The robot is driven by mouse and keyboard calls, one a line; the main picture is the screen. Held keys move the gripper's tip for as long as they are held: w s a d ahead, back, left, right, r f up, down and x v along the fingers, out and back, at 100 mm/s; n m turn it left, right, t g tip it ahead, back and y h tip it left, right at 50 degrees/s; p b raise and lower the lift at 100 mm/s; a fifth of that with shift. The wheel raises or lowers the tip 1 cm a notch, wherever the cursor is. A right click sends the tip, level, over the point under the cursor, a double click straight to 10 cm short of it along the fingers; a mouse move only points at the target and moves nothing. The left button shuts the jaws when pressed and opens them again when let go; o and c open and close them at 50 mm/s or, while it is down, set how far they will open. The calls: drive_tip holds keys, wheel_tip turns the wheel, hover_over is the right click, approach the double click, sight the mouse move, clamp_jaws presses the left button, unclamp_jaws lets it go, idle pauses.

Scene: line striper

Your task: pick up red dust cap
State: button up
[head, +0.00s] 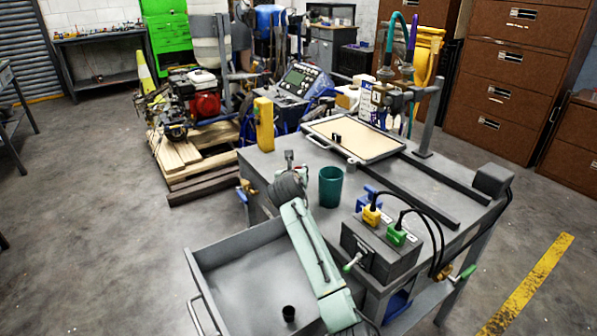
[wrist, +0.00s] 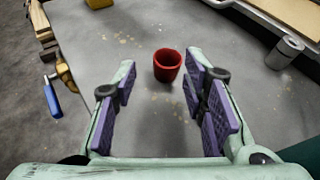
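The red dust cap (wrist: 167,66) stands on the grey bench top in the wrist view, its hollow mouth facing up. My gripper (wrist: 160,90) is open and empty, with its two purple-padded fingers wide apart. The cap shows between the finger lines, a little beyond the fingertips and nearer the right one. It does not look touched. In the head view my arm reaches over the bench, and the gripper (head: 290,165) shows small near the bench's left part. I cannot clearly make out the cap there.
A teal cup (head: 331,187) stands close right of my arm. A tray (head: 372,152) with a small black cap lies behind it. A yellow block (head: 264,124) stands at the bench's back left. A grey cylinder (wrist: 285,52) is right of the red cap. A box with cables (head: 380,249) sits in front.

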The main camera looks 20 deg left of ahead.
drive_tip(key=shift+p+x, duration=0.45)
drive_tip(key=shift+x, duration=1.5)
drive_tip(key=shift+d+r, duration=0.1)
drive_tip(key=c, duration=0.6)
drive_tip(key=shift+r, duration=0.15)
